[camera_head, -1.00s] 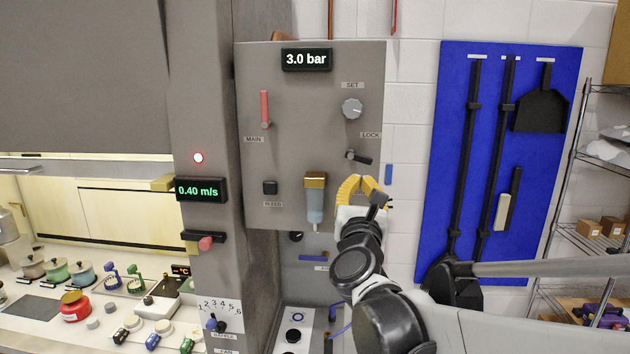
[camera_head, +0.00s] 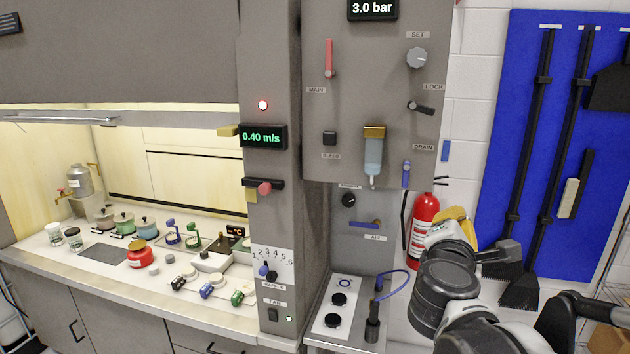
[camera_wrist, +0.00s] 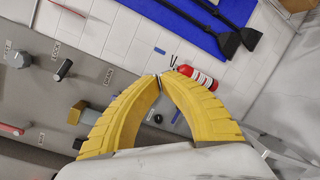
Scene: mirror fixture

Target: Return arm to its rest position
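My arm (camera_head: 450,280) is folded low at the right of the head view, in front of the white wall. The yellow fingers of my gripper (camera_head: 457,216) show just above the wrist, to the right of the grey panel and partly hidden by the arm. In the wrist view, the two curved yellow fingers of my gripper (camera_wrist: 160,77) come together at their tips, with nothing held between them.
The grey control panel (camera_head: 350,110) with its knobs and levers is left of my gripper. A red fire extinguisher (camera_head: 425,220) stands close behind the gripper. A blue tool board (camera_head: 535,100) hangs at right. The fume hood bench (camera_head: 60,262) is at left.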

